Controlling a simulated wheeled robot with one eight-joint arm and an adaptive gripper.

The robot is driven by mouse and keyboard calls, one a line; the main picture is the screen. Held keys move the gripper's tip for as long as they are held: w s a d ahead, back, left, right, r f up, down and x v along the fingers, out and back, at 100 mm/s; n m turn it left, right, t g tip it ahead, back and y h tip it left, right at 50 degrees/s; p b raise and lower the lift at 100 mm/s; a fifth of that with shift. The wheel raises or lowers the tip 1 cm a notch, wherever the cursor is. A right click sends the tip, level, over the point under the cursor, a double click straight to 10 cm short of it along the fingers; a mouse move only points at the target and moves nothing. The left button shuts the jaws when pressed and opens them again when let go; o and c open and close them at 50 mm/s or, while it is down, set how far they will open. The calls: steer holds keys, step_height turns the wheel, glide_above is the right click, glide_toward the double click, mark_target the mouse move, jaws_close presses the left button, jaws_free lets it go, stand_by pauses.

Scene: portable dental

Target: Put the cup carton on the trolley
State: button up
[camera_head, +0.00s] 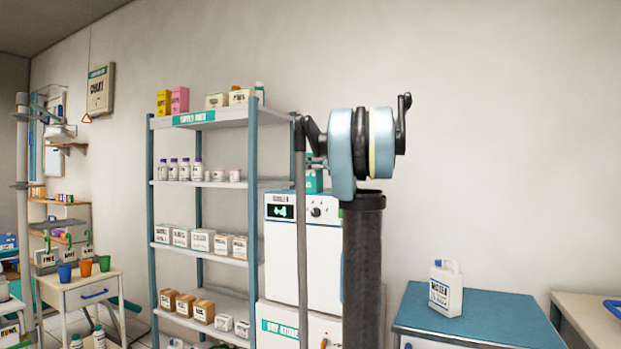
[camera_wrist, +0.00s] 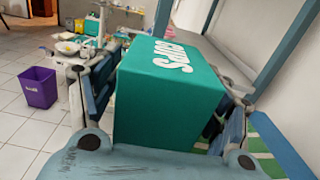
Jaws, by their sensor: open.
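My gripper (camera_wrist: 168,100) is open, with one finger on each side of the carton. I cannot tell whether the fingers touch it, and its underside is hidden.
A blue-posted shelf rack (camera_head: 205,119) holds bottles and boxes. A blue-topped cabinet (camera_head: 490,318) bears a white jug (camera_head: 446,290). In the wrist view, blue posts (camera_wrist: 285,40) rise close by on the right, and a purple bin (camera_wrist: 38,88) stands on the tiled floor.

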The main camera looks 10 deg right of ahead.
steer(key=shift+x, duration=1.15)
steer(key=c, duration=1.2)
steer(key=shift+r, duration=0.1)
steer(key=shift+c, duration=0.8)
